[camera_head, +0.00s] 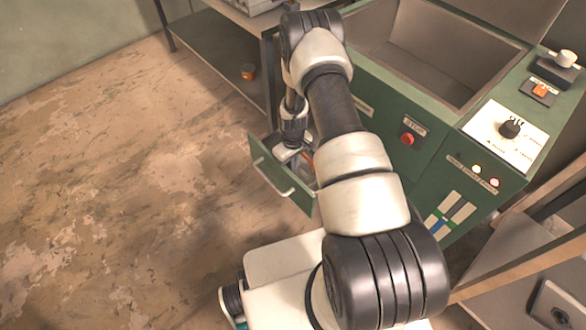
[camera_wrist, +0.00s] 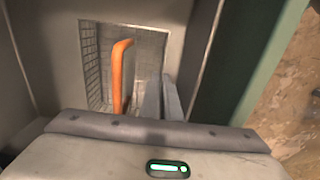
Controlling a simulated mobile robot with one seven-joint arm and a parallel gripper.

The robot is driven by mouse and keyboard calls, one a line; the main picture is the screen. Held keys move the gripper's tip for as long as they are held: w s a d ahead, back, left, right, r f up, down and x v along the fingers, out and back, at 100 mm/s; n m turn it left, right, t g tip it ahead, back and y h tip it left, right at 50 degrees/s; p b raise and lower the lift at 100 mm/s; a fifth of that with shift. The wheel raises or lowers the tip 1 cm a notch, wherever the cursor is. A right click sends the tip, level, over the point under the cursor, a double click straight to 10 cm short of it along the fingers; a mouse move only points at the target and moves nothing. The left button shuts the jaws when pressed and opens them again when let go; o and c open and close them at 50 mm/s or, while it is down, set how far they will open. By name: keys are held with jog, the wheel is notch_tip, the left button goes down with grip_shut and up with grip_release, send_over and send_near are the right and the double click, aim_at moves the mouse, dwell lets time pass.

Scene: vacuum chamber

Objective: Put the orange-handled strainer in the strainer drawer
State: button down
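The green-fronted drawer (camera_head: 272,178) is pulled out of the green cabinet, with a pale handle on its front. My gripper (camera_head: 290,153) is at the drawer's opening, pointing down. In the wrist view, a wire-mesh strainer basket (camera_wrist: 92,60) sits inside the drawer, with its orange handle (camera_wrist: 118,75) standing up. A bit of orange shows beside my gripper in the head view (camera_head: 308,160). The fingers of my gripper (camera_wrist: 162,98) are close together, just right of the handle, with nothing visible between them. The fingertips and the strainer's lower part are partly hidden.
The floor at left is clear.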

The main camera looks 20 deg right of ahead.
jog(key=shift+f, duration=0.2)
jog(key=c, duration=2)
grip_release()
jog(key=shift+r, duration=0.1)
